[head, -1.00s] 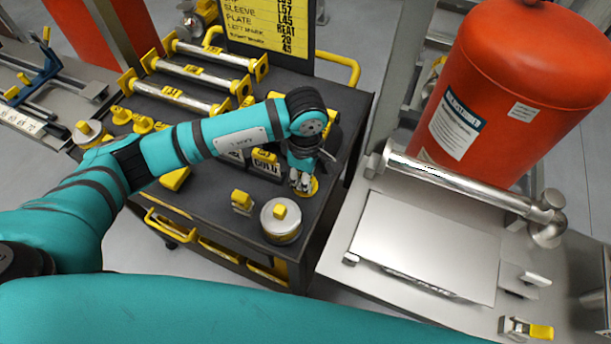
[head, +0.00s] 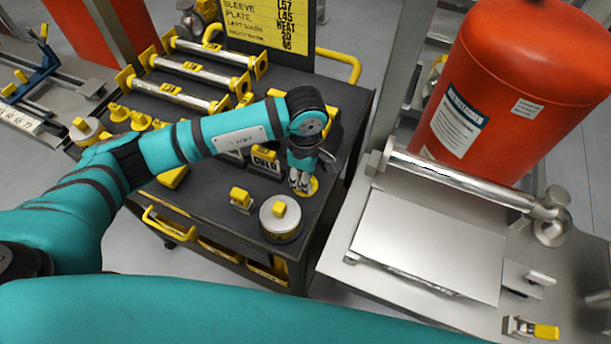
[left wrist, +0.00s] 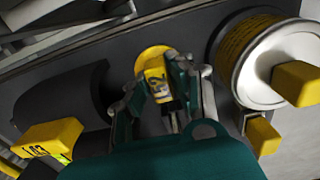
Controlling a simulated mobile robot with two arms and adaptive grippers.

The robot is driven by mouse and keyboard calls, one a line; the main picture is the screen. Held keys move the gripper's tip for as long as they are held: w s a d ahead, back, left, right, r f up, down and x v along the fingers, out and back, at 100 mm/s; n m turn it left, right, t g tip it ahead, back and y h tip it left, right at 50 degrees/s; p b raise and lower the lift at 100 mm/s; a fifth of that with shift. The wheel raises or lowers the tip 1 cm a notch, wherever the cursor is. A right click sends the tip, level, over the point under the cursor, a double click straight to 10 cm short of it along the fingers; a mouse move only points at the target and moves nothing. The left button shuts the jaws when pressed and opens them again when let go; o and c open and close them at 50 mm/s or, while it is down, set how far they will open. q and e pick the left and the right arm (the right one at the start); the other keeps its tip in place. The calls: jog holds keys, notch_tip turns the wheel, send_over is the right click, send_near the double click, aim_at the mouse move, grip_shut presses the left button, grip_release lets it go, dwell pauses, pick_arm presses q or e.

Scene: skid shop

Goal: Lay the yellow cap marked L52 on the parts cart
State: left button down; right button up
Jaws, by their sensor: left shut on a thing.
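The yellow cap marked L52 (left wrist: 155,75) is between the fingers of my left gripper (left wrist: 165,98) in the left wrist view; "52" is readable on its grip. In the head view, the cap's yellow round base (head: 312,187) shows under my left gripper (head: 301,184), at the right end of the dark top of the parts cart (head: 325,105). The cap looks upright and at the cart's surface; whether its base rests fully on it is hard to tell. My left gripper is shut on the cap. My right gripper is out of view.
A silver canister with a yellow knob (head: 281,219) stands close in front of the cap. A steel bench (head: 425,240) with a red tank (head: 505,95) is to the right.

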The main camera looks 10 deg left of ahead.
pick_arm(q)
jog(key=shift+f+b, duration=0.25)
jog(key=shift+b, duration=0.05)
jog(key=c, duration=1.1)
grip_release()
jog(key=shift+c, duration=0.9)
jog(key=shift+r+p, duration=2)
jog(key=shift+r, duration=2.05)
